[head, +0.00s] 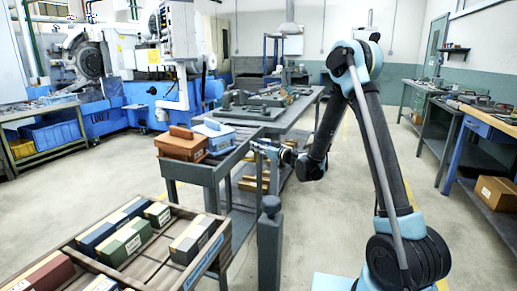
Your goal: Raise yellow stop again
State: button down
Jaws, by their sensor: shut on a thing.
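My gripper (262,147) is small in the head view, at the end of my arm, which reaches left from the right side. It points left, beside the right end of the grey cart (213,170) and just right of a blue box. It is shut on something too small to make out. I cannot pick out a yellow stop in this view; its position is not shown clearly.
An orange-brown box (181,146) and the blue box (216,135) stand on the cart. A wooden tray (205,258) of coloured blocks lies front left. A grey post (270,245) stands below my gripper.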

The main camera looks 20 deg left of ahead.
jog(key=shift+w+r, duration=0.15)
jog(key=shift+r, duration=1.65)
jog(key=c, duration=1.2)
grip_release()
jog(key=shift+d, duration=0.1)
jog(key=v, duration=1.2)
